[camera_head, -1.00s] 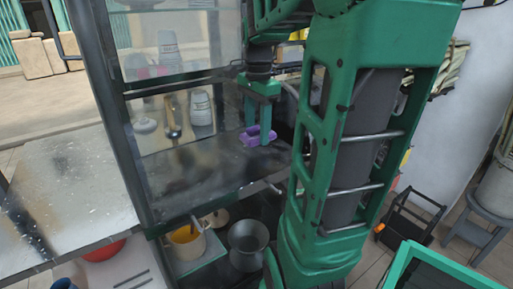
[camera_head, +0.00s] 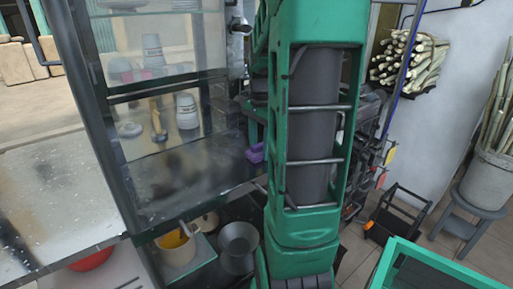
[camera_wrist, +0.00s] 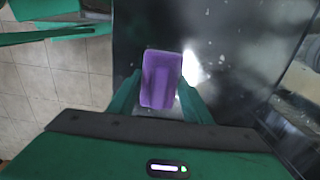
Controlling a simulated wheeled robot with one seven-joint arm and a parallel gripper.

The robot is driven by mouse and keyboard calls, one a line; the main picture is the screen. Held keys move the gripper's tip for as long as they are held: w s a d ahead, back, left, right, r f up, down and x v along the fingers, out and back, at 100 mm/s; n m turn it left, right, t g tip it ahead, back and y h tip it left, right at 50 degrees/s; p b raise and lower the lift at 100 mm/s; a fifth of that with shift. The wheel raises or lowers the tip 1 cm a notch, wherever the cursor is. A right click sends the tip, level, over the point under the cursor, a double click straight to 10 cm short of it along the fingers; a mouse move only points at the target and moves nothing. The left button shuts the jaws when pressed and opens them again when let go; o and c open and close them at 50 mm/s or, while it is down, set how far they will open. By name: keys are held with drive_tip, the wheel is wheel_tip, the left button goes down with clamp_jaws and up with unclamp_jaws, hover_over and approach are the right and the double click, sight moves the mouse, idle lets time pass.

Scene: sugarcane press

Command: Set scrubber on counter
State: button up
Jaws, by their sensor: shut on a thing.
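A purple scrubber (camera_wrist: 161,78) is held in my gripper (camera_wrist: 160,98), with a green finger on each side of it. In the wrist view it shows over the dark counter (camera_wrist: 235,55), near the counter's left edge. Whether it touches the surface cannot be told. In the head view only a small part of the scrubber (camera_head: 256,153) shows, at the right end of the dark counter (camera_head: 185,185). My arm hides most of my gripper there.
A glass pane with cups (camera_head: 187,112) behind it stands along the counter. Below are a yellow-filled pot (camera_head: 177,247) and a metal pot (camera_head: 238,245). A black rack (camera_head: 398,215) stands on the floor at right. The middle of the counter looks clear.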

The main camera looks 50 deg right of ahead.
sight(260, 144)
drive_tip(key=o, duration=1)
drive_tip(key=shift+r, duration=0.1)
wheel_tip(260, 144, up, 12)
drive_tip(key=s+a+f+n, duration=1.3)
drive_tip(key=a+n, duration=0.1)
drive_tip(key=a, duration=0.2)
drive_tip(key=shift+s+a+f, duration=0.25)
drive_tip(key=shift+a, duration=0.1)
